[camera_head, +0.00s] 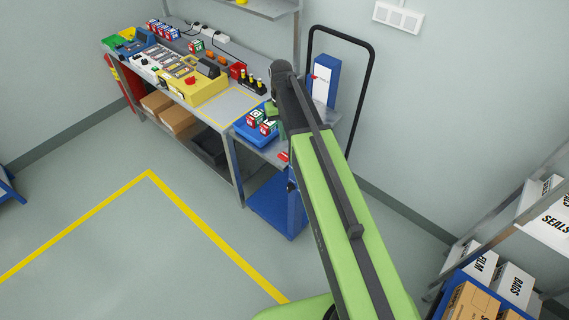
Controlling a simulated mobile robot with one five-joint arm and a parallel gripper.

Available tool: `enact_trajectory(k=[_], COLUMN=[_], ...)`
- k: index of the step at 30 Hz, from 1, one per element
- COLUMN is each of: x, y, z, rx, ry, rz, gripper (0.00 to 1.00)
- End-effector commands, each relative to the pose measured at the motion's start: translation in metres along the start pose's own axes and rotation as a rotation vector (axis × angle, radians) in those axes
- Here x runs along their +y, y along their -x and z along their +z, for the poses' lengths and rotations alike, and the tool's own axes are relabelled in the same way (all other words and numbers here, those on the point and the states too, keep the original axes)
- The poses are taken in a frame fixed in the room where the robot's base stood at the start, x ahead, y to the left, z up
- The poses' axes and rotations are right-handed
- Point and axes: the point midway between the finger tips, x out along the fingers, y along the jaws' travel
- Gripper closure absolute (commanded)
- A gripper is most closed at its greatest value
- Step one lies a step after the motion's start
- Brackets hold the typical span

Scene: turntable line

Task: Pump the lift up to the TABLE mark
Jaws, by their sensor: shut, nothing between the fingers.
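The lift stands at the right end of the workbench, with a grey top (272,151), a blue body (275,208) and a black push-handle frame (370,70). A blue post with a white face (322,85) stands inside the frame. A small red spot shows at its left edge; no TABLE lettering is readable. A blue tray (240,129) with several red, white and green boxes (256,119) sits on the lift's top. A small red part (283,156) shows beside my arm. My arm reaches over the lift. My gripper's fingers are hidden behind it, and I see no pump pedal or lever clearly.
The workbench (218,108) holds a yellow machine (199,90), several boxes and a yellow-outlined square. Cartons (176,119) lie below. A shelf rack with boxes (513,284) stands at right. The floor inside the yellow line (90,215) is clear.

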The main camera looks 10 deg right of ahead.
Motion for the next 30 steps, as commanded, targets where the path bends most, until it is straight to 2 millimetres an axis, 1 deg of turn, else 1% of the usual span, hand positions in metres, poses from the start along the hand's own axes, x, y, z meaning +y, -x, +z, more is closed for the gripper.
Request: enact_trajectory(k=[1, 3, 8, 13, 17, 25, 27, 30], x=[0.0, 0.0, 0.0, 0.0, 0.0, 0.0, 0.0, 0.0], y=[-0.002, 0.001, 0.001, -0.006, -0.02, -0.058, -0.066, -0.07], z=[0.001, 0.001, 0.0, 0.0, 0.0, 0.0, 0.0, 0.0], rx=[0.0, 0.0, 0.0, 0.0, 0.0, 0.0, 0.0, 0.0], ry=[0.0, 0.0, 0.0, 0.0, 0.0, 0.0, 0.0, 0.0], rz=[0.0, 0.0, 0.0, 0.0, 0.0, 0.0, 0.0, 0.0], gripper=[1.0, 1.0, 1.0, 1.0, 1.0, 1.0, 1.0, 1.0])
